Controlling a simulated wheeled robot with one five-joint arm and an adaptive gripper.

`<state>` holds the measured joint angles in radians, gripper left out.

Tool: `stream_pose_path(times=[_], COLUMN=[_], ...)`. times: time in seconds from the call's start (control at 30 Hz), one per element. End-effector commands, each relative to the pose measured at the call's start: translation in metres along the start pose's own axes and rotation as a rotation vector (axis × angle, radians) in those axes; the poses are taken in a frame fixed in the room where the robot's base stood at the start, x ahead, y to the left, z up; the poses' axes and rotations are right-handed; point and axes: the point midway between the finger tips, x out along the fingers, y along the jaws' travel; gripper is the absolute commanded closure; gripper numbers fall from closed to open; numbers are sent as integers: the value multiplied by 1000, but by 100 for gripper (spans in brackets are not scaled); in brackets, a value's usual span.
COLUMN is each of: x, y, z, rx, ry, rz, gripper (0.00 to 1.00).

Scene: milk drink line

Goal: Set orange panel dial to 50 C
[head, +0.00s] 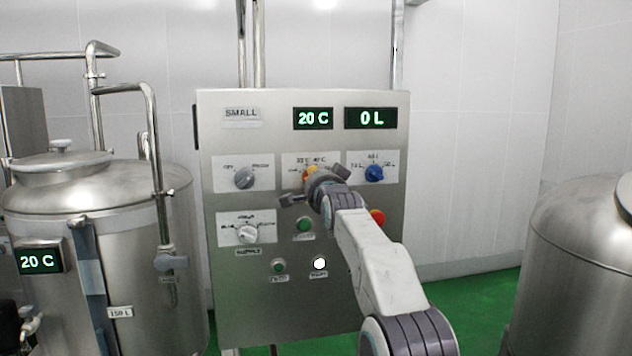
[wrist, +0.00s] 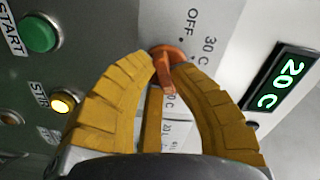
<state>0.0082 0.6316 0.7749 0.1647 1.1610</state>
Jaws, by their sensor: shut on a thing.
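The orange dial (head: 309,174) sits on a white label plate in the upper middle of the steel control panel (head: 300,328). My gripper (head: 312,179) is in front of it and hides most of it in the head view. In the wrist view the orange dial (wrist: 167,62) stands between the yellow fingertips, and my gripper (wrist: 165,66) is shut on its raised grip. The plate beside it shows OFF and 30 C; other marks are partly hidden. The green display (head: 313,118) reads 20 C, and it also shows in the wrist view (wrist: 281,84).
A blue dial (head: 374,173) is close to the right of my gripper. A grey dial (head: 244,179) and a white dial (head: 248,234) are to the left. A red button (head: 377,217) and green button (head: 304,224) lie below. Steel tanks (head: 110,230) (head: 580,270) stand on both sides.

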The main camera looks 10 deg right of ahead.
Motion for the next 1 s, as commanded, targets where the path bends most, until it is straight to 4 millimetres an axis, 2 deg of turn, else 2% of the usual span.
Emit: stream_pose_path(times=[0.57, 0.6, 0.9, 1.0], x=[0, 0, 0, 0], y=[1, 1, 0, 0], z=[2, 2, 1, 1], rx=[34, 34, 33, 32], ry=[-4, -4, -1, -1], rz=[2, 2, 0, 0], gripper=[100, 80, 54, 54])
